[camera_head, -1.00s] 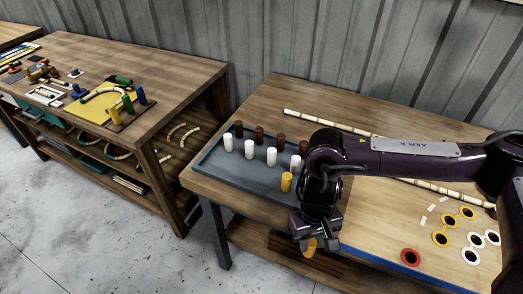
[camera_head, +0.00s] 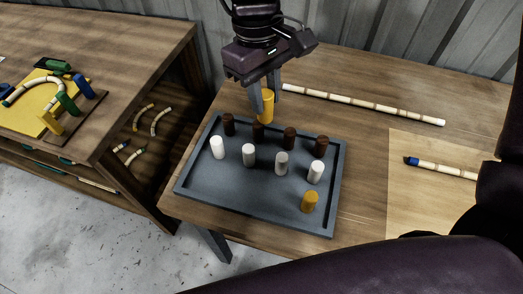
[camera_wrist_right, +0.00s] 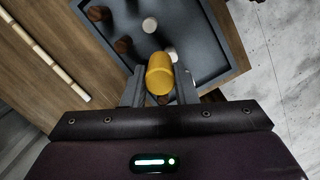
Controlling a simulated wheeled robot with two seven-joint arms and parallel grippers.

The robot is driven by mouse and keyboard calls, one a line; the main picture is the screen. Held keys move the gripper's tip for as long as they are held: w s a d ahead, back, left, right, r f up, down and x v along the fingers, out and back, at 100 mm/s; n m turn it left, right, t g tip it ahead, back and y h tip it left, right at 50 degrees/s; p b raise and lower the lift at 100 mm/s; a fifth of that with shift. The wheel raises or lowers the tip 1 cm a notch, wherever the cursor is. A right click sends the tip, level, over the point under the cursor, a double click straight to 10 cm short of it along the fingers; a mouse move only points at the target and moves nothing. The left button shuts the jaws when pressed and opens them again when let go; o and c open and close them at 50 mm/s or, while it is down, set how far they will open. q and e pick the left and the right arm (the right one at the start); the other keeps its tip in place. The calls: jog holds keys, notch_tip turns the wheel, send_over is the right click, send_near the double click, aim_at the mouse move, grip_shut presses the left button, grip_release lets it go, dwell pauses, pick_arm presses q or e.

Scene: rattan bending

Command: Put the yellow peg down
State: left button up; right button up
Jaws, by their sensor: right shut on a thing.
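My right gripper (camera_head: 264,97) is shut on a yellow peg (camera_head: 266,106), which is upright above the back part of the grey tray (camera_head: 262,205). The held peg also shows between the fingers in the right wrist view (camera_wrist_right: 160,74), with the tray beyond it. In the head view it partly overlaps a brown peg (camera_head: 258,132). I cannot tell its exact height above the tray. A second yellow peg (camera_head: 309,202) stands in the tray's front right part. My left gripper is not in view.
Several brown pegs (camera_head: 290,138) stand along the tray's back, with several white pegs (camera_head: 249,155) in front. Rattan poles (camera_head: 365,103) lie on the table behind and to the right. Another wooden table (camera_head: 110,60) with a bending board stands left. The tray's front left is bare.

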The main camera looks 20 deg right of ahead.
notch_tip(320, 180, down, 18)
jog(key=shift+r+b, duration=0.1)
jog(key=shift+b, duration=0.55)
jog(key=shift+s, duration=0.1)
jog(key=o, duration=1)
jog(key=shift+c, duration=0.2)
jog(key=r, duration=0.4)
jog(key=w+r, duration=0.1)
jog(key=r, duration=0.7)
jog(key=shift+w+a+p, duration=0.2)
jog(key=shift+a+p, duration=0.05)
jog(key=shift+p, duration=0.05)
jog(key=shift+f, duration=0.1)
